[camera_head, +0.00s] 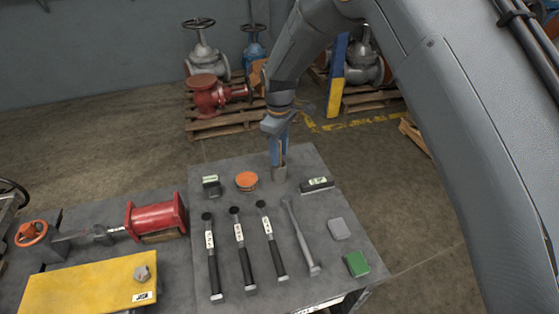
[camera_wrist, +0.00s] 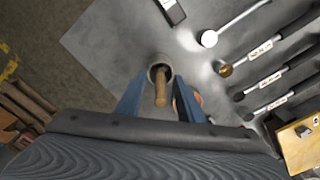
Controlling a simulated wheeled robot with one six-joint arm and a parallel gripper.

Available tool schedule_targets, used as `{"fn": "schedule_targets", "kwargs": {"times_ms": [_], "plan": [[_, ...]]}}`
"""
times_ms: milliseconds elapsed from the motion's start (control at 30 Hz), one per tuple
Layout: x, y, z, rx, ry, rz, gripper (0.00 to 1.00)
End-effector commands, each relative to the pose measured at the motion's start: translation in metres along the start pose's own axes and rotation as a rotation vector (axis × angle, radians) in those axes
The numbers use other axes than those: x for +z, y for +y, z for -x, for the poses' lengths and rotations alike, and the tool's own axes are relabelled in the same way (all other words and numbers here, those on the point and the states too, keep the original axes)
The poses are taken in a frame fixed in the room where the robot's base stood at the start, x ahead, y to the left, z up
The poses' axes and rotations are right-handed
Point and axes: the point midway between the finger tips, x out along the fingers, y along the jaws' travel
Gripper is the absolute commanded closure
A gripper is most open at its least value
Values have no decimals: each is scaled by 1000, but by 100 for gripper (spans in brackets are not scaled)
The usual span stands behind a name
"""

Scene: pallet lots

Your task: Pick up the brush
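The brush shows as a brown wooden handle (camera_wrist: 161,90) pointing up toward the wrist camera; its lower end is hidden. It stands in a small grey cup (camera_wrist: 154,70), which also shows near the far edge of the table in the head view (camera_head: 279,175). My gripper (camera_wrist: 158,98) points down over the cup. Its two blue fingers are apart, one on each side of the handle, with a visible gap. In the head view my gripper (camera_head: 279,155) hides most of the handle.
On the grey table (camera_head: 325,270) an orange tin (camera_head: 246,181) and a black box (camera_head: 317,184) stand close beside the cup. Several hammers (camera_head: 242,250), a grey bar tool (camera_head: 300,235), a grey block (camera_head: 340,228) and a green block (camera_head: 356,263) lie nearer.

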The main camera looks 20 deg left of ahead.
Motion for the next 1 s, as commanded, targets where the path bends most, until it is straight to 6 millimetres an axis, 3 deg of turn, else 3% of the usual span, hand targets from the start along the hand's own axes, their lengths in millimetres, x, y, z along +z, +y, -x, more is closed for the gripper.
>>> {"fn": "schedule_targets", "kwargs": {"times_ms": [133,333,733,1000], "plan": [[0,0,0,0,0,0,66],[0,0,0,0,0,0,100],[-1,1,7,2,2,0,100],[-1,1,55,3,3,0,100]]}}
